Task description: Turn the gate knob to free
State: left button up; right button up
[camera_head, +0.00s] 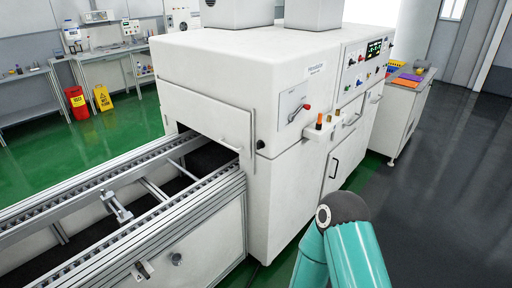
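A white machine (205,82) stands at the end of a conveyor (70,225). A red-tipped lever knob (306,106) sits on a pale plate on the machine's side, with a dark pointer line beside it. A round metal knob (176,259) is on the conveyor's side panel. I cannot tell which of these is the gate knob, and any labels are too small to read. A small metal crosspiece (116,206) sits between the conveyor rails. My teal arm shows at the bottom right, away from both knobs. Neither gripper is in view.
Orange and dark buttons (319,122) stand on a small ledge below the lever. A control panel (368,52) is further right. A white cabinet (405,118) with coloured trays stands behind. The dark floor (450,200) at right is clear. A yellow floor sign (103,98) is far left.

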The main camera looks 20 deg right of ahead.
aim_at(260, 144)
jog(key=z, duration=0.05)
jog(key=i, duration=0.9)
jog(key=u, duration=0.1)
